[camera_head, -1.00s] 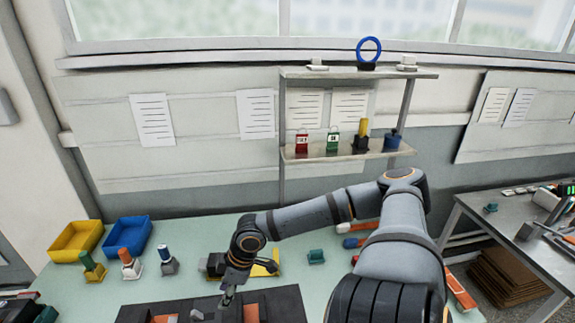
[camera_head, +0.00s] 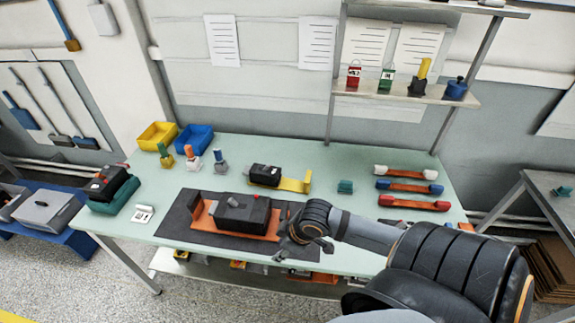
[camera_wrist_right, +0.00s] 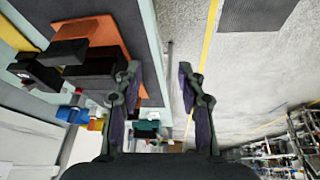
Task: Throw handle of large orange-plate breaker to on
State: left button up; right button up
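The large breaker (camera_head: 242,212) is a black block on an orange plate (camera_head: 203,220), lying on a dark mat (camera_head: 180,214) at the table's front. A small red mark shows on its top; which way its handle points is hard to tell. My right gripper (camera_head: 283,249) is just right of the plate, near the mat's front right edge. In the right wrist view, its fingers (camera_wrist_right: 160,68) are spread with nothing between them. The orange plate (camera_wrist_right: 108,36) and black breaker (camera_wrist_right: 92,66) are left of the fingers there. My left gripper is out of view.
A smaller breaker on a yellow plate (camera_head: 294,184) stands behind. Several coloured-handled pieces, a yellow bin (camera_head: 157,135) and a blue bin (camera_head: 194,138) are at the back left. A shelf (camera_head: 400,93) stands behind the table.

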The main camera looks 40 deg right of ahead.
jog(key=s+f+m+h, duration=0.1)
jog(key=s+a+m, duration=0.1)
jog(key=m, duration=0.1)
jog(key=shift+f+h, duration=0.35)
jog(key=shift+h, duration=0.05)
dwell(0.7)
